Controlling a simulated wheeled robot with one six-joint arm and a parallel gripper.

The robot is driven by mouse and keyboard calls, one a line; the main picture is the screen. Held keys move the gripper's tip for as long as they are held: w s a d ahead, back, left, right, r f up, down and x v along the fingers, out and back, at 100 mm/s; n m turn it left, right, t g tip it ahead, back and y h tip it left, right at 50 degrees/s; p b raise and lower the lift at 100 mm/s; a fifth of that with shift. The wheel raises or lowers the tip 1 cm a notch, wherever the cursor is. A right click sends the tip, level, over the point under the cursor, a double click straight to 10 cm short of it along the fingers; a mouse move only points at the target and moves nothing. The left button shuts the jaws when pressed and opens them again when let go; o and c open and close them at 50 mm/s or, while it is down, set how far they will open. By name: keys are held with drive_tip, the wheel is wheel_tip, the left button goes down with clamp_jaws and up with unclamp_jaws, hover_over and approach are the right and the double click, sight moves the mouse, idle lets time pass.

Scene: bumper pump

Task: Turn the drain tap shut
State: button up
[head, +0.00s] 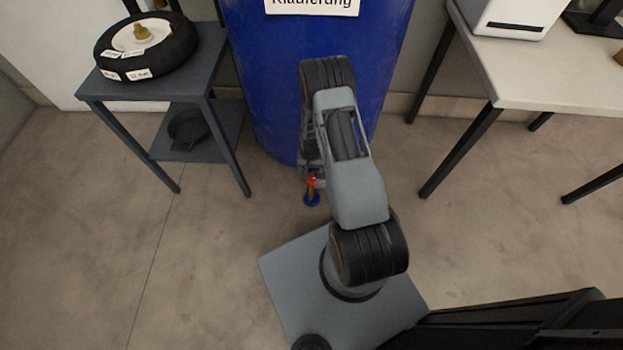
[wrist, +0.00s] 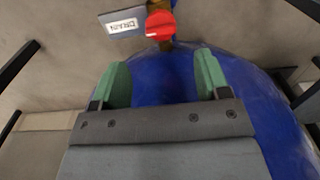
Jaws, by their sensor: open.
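The drain tap has a round red knob with a pale mark on its face; in the wrist view the red knob (wrist: 160,26) is at the top centre, beside a grey tag reading "DRAIN" (wrist: 122,24). In the head view the red knob (head: 311,181) shows low in front of the blue drum (head: 268,75), above a small blue piece (head: 311,199). My gripper (wrist: 160,68) is open, its two green fingers apart with nothing between them. The knob lies beyond the fingertips, apart from them. In the head view my arm hides the gripper.
A dark side table (head: 222,60) with a black round unit (head: 146,45) on top and a black pan (head: 187,129) on its shelf stands left. A pale table (head: 540,75) stands right. The floor between them and the drum is clear.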

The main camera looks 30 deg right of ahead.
sight(311, 179)
wheel_tip(311, 179, down, 8)
drive_tip(key=shift+r+b, duration=0.15)
drive_tip(key=shift+b, duration=0.65)
drive_tip(key=c, duration=0.9)
drive_tip(key=shift+d, duration=0.1)
drive_tip(key=shift+n, duration=0.4)
drive_tip(key=n+b, duration=0.2)
drive_tip(key=n, duration=0.1)
drive_tip(key=shift+n, duration=0.3)
drive_tip(key=shift+n+b, duration=0.55)
drive_tip(key=shift+n, duration=1.65)
